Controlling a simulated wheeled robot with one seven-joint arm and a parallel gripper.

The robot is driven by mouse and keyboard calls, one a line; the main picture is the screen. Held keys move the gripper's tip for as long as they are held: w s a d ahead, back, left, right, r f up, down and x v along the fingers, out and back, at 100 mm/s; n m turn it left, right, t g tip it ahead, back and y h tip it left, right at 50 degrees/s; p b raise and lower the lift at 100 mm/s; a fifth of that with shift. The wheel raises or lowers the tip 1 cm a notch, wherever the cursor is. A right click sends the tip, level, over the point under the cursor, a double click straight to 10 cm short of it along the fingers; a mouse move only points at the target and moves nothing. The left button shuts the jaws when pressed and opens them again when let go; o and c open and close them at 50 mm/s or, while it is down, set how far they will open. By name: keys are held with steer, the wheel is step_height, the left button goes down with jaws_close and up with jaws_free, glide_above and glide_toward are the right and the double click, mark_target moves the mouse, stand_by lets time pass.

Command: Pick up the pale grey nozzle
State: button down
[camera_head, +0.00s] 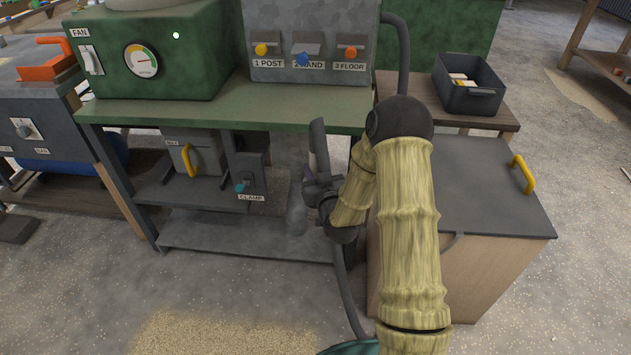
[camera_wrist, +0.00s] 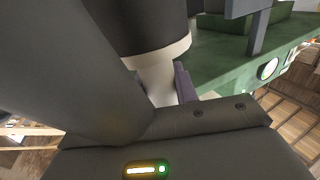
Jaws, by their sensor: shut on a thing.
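The pale grey nozzle (camera_wrist: 158,78) shows in the wrist view as a short, light, tapering piece below a wide dark cylindrical part. One finger of my gripper (camera_wrist: 168,88) lies against its right side. In the head view my gripper (camera_head: 316,190) is shut around the nozzle, in front of the green bench's right side. A dark upright tube (camera_head: 319,142) rises above my gripper there. The nozzle itself is mostly hidden in the head view.
The green bench (camera_head: 290,110) carries the fan unit (camera_head: 160,60) and a switch panel (camera_head: 305,35). A clamp box (camera_head: 248,170) hangs underneath. A grey-topped cabinet (camera_head: 480,190) stands right of my arm. A dark bin (camera_head: 468,85) sits behind it. Open floor lies in front.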

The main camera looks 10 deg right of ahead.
steer(key=shift+r, duration=0.1)
step_height(320, 180, up, 18)
steer(key=p, duration=0.5)
steer(key=shift+p, duration=0.4)
